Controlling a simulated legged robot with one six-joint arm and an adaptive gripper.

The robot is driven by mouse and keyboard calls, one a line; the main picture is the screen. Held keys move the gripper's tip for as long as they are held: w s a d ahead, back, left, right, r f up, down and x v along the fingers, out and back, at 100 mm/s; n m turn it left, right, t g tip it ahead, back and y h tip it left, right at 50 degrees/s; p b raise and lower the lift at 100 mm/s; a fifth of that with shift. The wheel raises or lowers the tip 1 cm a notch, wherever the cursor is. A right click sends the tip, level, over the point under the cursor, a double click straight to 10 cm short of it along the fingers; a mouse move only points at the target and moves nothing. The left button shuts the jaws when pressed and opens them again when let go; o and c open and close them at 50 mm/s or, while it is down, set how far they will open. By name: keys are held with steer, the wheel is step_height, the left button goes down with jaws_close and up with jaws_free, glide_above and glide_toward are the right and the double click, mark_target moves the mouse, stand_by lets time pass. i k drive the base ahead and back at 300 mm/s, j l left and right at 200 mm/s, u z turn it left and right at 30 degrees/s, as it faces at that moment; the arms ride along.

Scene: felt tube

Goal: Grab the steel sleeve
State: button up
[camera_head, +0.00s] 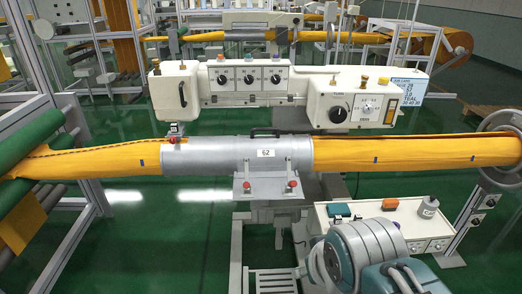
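The steel sleeve (205,157) is a grey metal cylinder around the yellow felt tube (395,152), which runs across the middle of the view and comes out at both ends of the sleeve. A white label (266,153) reading 62 is on its front, and a black handle (262,134) is on top. The sleeve sits on a grey bracket (266,187) with red knobs. Part of my arm, grey and teal, shows at the bottom right, below and right of the sleeve. I cannot make out my gripper's fingers.
A white control panel (250,80) with dials stands behind the sleeve. A white bench (405,222) with small items is at right, near my arm. Green rollers (35,140) and a metal frame are at left. Green floor (170,235) is open at lower left.

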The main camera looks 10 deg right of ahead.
mark_target(266, 154)
steer(key=i+j+z, duration=0.1)
steer(key=j+z, duration=0.3)
steer(key=j, duration=0.45)
steer(key=j+z, duration=0.4)
steer(key=j, duration=0.4)
steer(key=i+j+z, duration=0.4)
steer(key=j, duration=0.3)
steer(key=i+j+z, duration=0.2)
steer(key=j, duration=0.2)
steer(key=i+j, duration=0.25)
steer(key=i, duration=0.05)
